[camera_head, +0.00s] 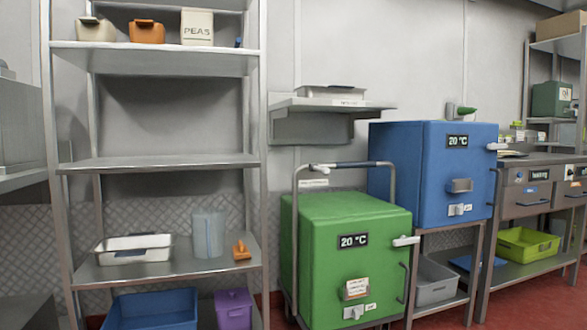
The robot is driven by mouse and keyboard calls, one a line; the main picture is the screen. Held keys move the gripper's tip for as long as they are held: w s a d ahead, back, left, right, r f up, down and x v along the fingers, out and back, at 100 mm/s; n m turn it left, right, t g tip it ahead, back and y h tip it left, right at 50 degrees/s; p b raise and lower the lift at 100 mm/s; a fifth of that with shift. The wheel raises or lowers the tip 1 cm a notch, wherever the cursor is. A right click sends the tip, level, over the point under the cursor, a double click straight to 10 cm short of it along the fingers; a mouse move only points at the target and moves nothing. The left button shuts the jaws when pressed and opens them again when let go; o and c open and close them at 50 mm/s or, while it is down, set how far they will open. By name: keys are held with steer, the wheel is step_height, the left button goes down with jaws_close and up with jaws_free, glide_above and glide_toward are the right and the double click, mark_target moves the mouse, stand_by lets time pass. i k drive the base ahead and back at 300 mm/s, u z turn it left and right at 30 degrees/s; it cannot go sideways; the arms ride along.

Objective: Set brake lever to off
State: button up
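No part is clearly marked as the brake lever, so I cannot tell which one it is. A trolley with a grey push handle (345,165) holds a green box (310,250) with a "20 °C" display. A white-tipped lever (406,241) sticks out at the box's upper right front. A small white piece (321,168) sits on the push handle's left end. A small switch plate (358,311) is low on the green front; its setting is too small to read. My gripper is not in view.
A blue box (415,170) with a similar white lever (496,146) stands behind on a metal stand. A steel shelf rack (160,163) with bins is at left. A wall shelf (330,104) hangs above the trolley. A drawer bench (525,200) is at right.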

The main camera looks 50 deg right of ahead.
mark_target(325, 171)
steer(key=z, duration=0.4)
steer(key=i, duration=0.8)
steer(key=z, duration=0.65)
